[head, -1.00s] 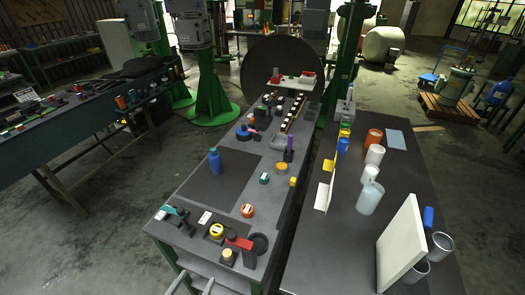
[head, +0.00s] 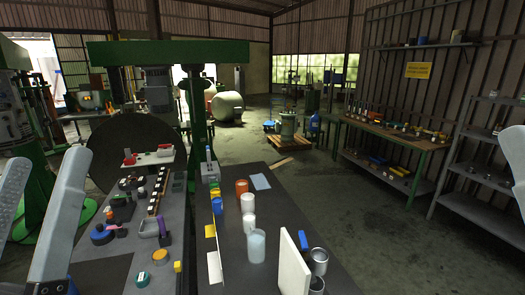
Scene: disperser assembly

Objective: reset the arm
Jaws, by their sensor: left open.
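My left gripper (head: 48,163) is raised at the left edge of the head view. Its two pale grey fingers stand apart with nothing between them, in front of the left part of the scene. One pale grey finger of my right gripper (head: 514,160) shows at the right edge; the rest of it is out of frame, so its opening cannot be seen. Neither gripper touches anything visible.
The left workbench (head: 105,272) carries small coloured parts, including an orange-yellow puck (head: 160,256). The right table (head: 235,277) holds an orange cup (head: 241,187), white cups, a translucent cup (head: 256,246), a white panel (head: 291,266) and metal cups. Shelving stands at right.

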